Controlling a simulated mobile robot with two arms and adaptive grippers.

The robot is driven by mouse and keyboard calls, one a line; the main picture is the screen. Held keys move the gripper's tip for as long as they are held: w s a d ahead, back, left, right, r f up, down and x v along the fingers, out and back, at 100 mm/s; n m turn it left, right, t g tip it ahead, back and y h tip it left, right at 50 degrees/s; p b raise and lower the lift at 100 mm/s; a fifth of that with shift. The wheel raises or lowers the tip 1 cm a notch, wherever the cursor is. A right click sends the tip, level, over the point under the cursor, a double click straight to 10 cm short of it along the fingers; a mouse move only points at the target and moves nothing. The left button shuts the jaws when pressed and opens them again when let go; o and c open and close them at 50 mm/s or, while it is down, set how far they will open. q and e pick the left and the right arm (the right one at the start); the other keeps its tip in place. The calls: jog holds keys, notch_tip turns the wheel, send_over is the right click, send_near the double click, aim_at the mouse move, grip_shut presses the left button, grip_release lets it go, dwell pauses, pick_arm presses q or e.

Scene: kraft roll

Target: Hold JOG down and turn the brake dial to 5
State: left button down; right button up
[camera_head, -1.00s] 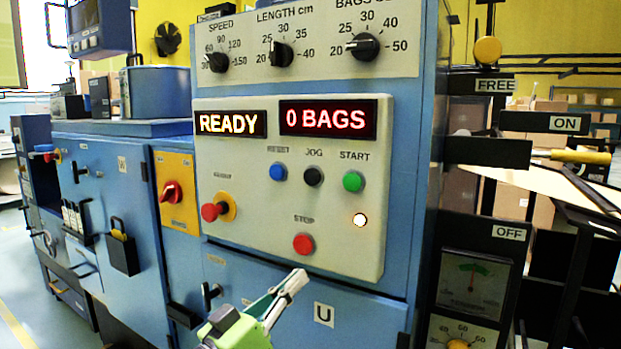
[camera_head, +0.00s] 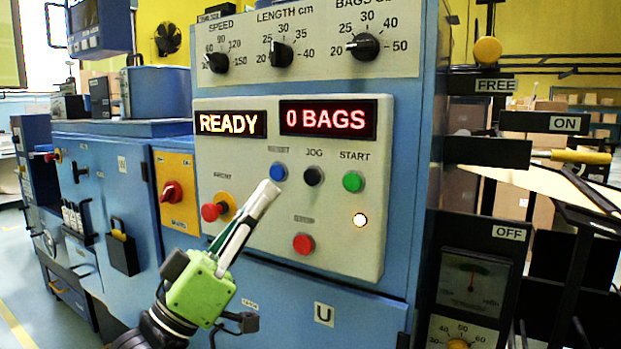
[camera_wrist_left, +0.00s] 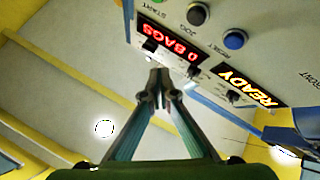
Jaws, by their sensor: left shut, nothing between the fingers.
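The black JOG button (camera_head: 314,176) is on the pale control panel (camera_head: 225,155), between the blue RESET button (camera_head: 278,172) and the green START button (camera_head: 353,181). JOG also shows in the left wrist view (camera_wrist_left: 198,14). My left gripper (camera_head: 268,190) is shut and empty, its tips just below RESET in the head view and lower left of JOG. I cannot tell its gap to the panel. My right gripper is not in view.
The panel displays read READY (camera_head: 230,123) and 0 BAGS (camera_head: 328,118). A red stop button (camera_head: 303,244) and a red front button (camera_head: 213,211) stick out nearby. A dark gauge (camera_head: 474,281) and FREE, ON and OFF labels are at the right.

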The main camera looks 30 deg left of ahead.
aim_at(312, 177)
pick_arm(q)
jog(key=shift+w, duration=4.4)
jog(key=shift+w, duration=0.4)
